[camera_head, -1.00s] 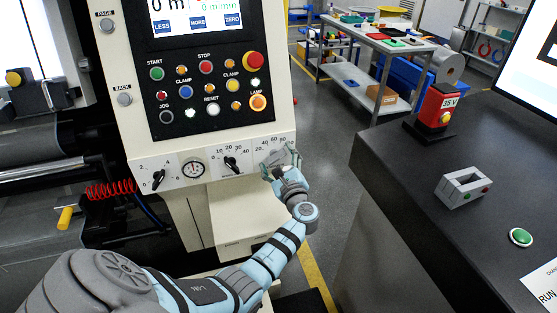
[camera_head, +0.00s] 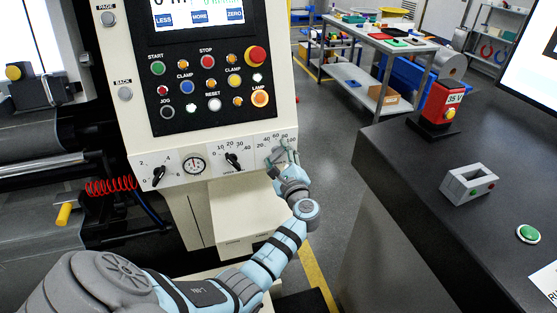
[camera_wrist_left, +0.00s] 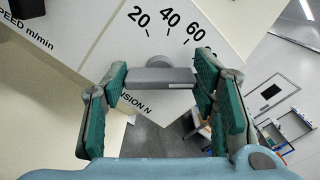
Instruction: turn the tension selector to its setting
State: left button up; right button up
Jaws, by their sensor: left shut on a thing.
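The tension selector is the rightmost knob on the machine's lower white strip, with a scale printed around it up to 100. In the left wrist view the selector's grey bar handle (camera_wrist_left: 152,77) lies between my fingers, under the printed 20, 40 and 60. My left gripper (camera_head: 282,157) is at the selector in the head view and covers most of it. In the left wrist view the green-padded fingers (camera_wrist_left: 160,79) are closed on the two ends of the bar. The higher scale numbers are hidden there by the finger. I cannot tell which mark the selector points at. My right gripper is not in view.
Left of the selector are another black knob (camera_head: 233,160), a gauge (camera_head: 194,164) and a further knob (camera_head: 158,174). The button panel (camera_head: 208,85) is above. A dark counter (camera_head: 400,170) with a grey box (camera_head: 468,185) stands to the right, across a floor gap.

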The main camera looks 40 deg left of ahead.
pick_arm(q)
jog(key=shift+f+n+b, duration=0.15)
jog(key=shift+n+b, duration=0.45)
jog(key=shift+n, duration=0.25)
jog(key=shift+f+n+b, duration=0.15)
jog(key=shift+n+b, duration=0.45)
jog(key=shift+n, duration=0.25)
jog(key=o, duration=1.2)
jog(key=shift+c, duration=0.2)
jog(key=shift+r, duration=0.1)
jog(key=v, duration=0.7)
jog(key=shift+d, duration=0.25)
jog(key=shift+s, duration=0.1)
